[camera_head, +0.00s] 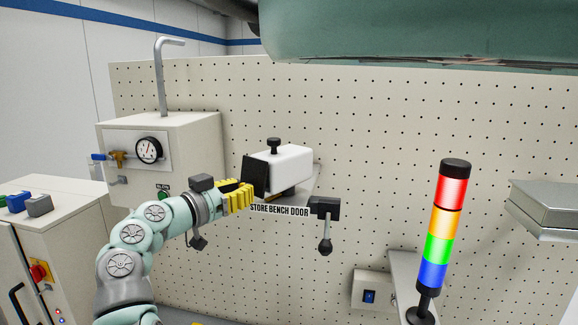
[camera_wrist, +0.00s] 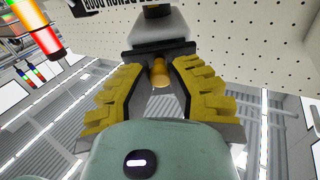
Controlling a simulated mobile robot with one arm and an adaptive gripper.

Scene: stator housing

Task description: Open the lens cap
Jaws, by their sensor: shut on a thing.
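The lens cap is a black square plate (camera_head: 254,177) on the left end of a white box-shaped camera body (camera_head: 284,165). In the wrist view, the lens cap (camera_wrist: 158,50) shows as a dark edge below the pale body (camera_wrist: 157,27). A brass-coloured round knob (camera_wrist: 160,72) sticks out from the cap toward me. My gripper (camera_head: 246,191) has yellow ribbed fingers and comes from the left. In the wrist view, my gripper (camera_wrist: 159,73) has its fingertips on both sides of the knob, shut on it. The contact itself is partly hidden. The cap stands upright against the body.
The camera sits on a wall shelf labelled "STORE BENCH DOOR" (camera_head: 279,210). A black lever handle (camera_head: 325,228) hangs at its right. A gauge box (camera_head: 160,150) stands behind my arm, and a lit signal tower (camera_head: 444,225) at right. Pegboard (camera_head: 400,130) backs everything.

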